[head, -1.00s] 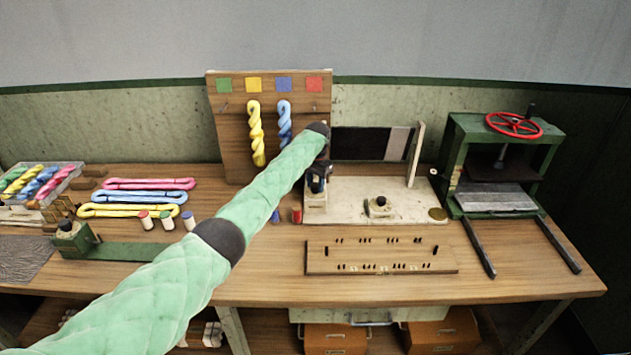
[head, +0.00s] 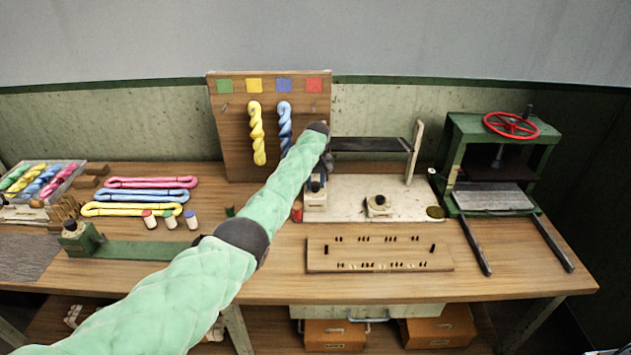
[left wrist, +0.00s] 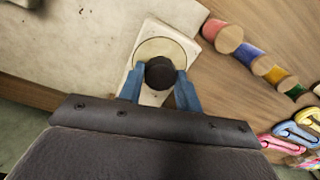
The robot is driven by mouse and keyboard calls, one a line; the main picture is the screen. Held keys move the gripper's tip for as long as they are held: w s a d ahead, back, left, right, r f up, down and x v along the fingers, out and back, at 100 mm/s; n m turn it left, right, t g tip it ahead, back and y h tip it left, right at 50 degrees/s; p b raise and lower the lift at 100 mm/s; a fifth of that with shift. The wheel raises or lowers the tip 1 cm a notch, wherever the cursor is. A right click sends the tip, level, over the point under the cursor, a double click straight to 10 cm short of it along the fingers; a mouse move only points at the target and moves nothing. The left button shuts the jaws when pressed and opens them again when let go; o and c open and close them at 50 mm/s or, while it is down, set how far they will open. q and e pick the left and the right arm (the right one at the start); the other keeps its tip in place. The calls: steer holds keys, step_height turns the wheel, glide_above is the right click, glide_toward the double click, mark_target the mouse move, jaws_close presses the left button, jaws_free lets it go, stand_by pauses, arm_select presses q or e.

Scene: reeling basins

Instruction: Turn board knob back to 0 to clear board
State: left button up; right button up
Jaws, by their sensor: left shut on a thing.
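A black knob (left wrist: 160,73) stands on a round pale dial on a small white block, seen in the left wrist view. The blue fingers of my left gripper (left wrist: 160,88) are shut on it, one on each side. In the head view my left gripper (head: 317,178) is at the left end of the white base (head: 405,195), partly hidden by my forearm. The dark board (head: 370,145) lies nearly flat, seen almost edge-on, beside a pale post (head: 415,150). Dial marks are too small to read. My right gripper is not in view.
A second black knob (head: 379,200) sits on the base. A pegged wooden plate (head: 380,254) lies in front. A green press (head: 500,160) stands at right, thread spools (head: 170,220) and looped skeins (head: 140,195) at left. A wooden rack (head: 232,130) holds twisted skeins behind my arm.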

arm_select(q)
steer(key=shift+r+n, duration=0.15)
steer(key=shift+n, duration=1.25)
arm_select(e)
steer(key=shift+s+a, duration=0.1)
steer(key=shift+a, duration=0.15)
